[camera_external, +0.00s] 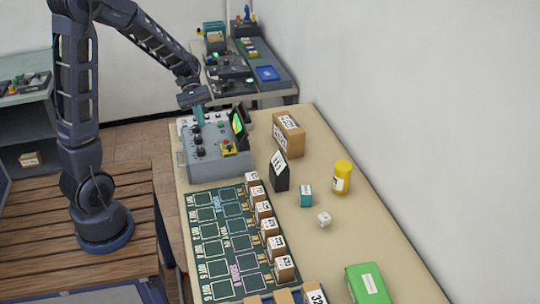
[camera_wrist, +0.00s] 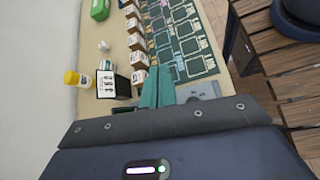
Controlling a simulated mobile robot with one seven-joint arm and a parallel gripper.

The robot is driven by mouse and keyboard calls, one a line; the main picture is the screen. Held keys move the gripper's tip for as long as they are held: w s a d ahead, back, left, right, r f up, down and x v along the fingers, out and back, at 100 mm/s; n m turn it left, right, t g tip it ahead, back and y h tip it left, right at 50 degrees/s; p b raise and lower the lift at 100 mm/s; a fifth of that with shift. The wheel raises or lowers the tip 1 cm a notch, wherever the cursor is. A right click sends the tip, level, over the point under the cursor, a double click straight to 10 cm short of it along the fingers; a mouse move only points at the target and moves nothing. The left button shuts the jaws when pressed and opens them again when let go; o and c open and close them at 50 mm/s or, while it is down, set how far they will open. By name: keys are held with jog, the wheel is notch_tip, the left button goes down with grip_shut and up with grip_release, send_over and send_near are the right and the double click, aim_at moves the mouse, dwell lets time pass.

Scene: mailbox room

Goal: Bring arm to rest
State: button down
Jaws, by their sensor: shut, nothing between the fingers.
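My arm stands on the wooden-slat base at the left and reaches over to the far end of the table. My gripper (camera_external: 199,116) has teal fingers that point down at the grey control box (camera_external: 218,160). I cannot tell whether the fingertips touch the box. In the wrist view the teal fingers of my gripper (camera_wrist: 158,88) are together with nothing between them. The control box (camera_wrist: 207,88) is partly hidden behind the fingers there.
The table (camera_external: 365,235) holds a dark green mat (camera_external: 218,228) with a row of small boxes. A black sign (camera_external: 279,172), teal cube (camera_external: 306,196), yellow bottle (camera_external: 341,177), white die (camera_external: 324,219), cardboard box (camera_external: 288,134) and green case (camera_external: 368,285) stand on it. A wall runs along the right.

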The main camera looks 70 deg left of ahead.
jog(key=s+d+r+m+t+y, duration=0.1)
jog(key=s+d+r+m+y, duration=0.4)
jog(key=s+d+m, duration=0.2)
jog(key=s+d+r+m+t+y, duration=0.2)
jog(key=s+d+r+m+y, duration=0.3)
jog(key=d+m, duration=0.4)
jog(key=shift+s+d+r+y, duration=0.4)
jog(key=shift+s+d+r, duration=0.25)
jog(key=shift+s, duration=0.45)
